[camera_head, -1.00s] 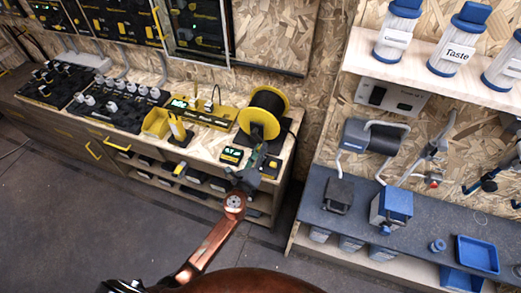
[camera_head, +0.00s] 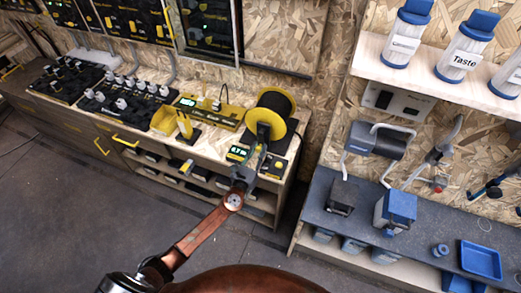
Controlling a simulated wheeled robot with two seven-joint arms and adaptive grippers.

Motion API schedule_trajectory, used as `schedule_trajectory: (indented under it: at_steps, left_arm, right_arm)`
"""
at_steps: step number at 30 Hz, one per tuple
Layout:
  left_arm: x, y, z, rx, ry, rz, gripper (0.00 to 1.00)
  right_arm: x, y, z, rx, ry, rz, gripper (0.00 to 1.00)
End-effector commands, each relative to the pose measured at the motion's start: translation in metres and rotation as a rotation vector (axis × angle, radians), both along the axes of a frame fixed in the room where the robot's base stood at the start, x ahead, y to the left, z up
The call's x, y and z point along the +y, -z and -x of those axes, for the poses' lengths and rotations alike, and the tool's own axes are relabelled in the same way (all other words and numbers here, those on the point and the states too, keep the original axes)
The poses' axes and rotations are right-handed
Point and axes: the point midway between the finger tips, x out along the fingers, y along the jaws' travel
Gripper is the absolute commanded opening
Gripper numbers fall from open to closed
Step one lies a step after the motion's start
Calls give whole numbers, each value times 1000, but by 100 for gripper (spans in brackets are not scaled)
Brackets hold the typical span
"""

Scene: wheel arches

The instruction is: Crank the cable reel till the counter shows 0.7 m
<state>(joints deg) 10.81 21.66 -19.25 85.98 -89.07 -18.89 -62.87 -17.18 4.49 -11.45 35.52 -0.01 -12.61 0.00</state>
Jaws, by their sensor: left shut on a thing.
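The cable reel (camera_head: 277,101) has yellow flanges and a dark wound core. It stands at the right end of the wooden bench. My left gripper (camera_head: 258,153) is in front of the reel, shut on the crank handle, which it mostly hides. The counter (camera_head: 238,153) is a small box with a lit green display just left of the gripper. Its tiny digits seem to read 0.7. My right gripper is not in view.
A yellow-topped panel (camera_head: 208,110) and a yellow bin (camera_head: 164,119) stand left of the reel. A small black box with a yellow button (camera_head: 277,166) sits right of the gripper. A blue-grey shelf unit (camera_head: 345,225) stands to the right.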

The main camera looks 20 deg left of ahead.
Motion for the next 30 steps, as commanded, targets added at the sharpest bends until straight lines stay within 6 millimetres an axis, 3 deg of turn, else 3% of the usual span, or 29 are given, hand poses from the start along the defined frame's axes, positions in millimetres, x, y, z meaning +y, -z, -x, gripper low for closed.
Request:
schedule_trajectory:
  at_steps: [19, 20, 26, 30]
  left_arm:
    - [3, 2, 0, 0, 0, -56, 0]
    - [3, 2, 0, 0, 0, -56, 22]
    - [3, 1, 0, -1, 0, -55, 36]
    - [3, 1, 0, -1, 0, -55, 37]
  right_arm:
    - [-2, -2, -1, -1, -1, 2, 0]
    - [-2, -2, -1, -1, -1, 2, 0]
    - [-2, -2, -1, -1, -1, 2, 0]
    - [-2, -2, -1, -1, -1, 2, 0]
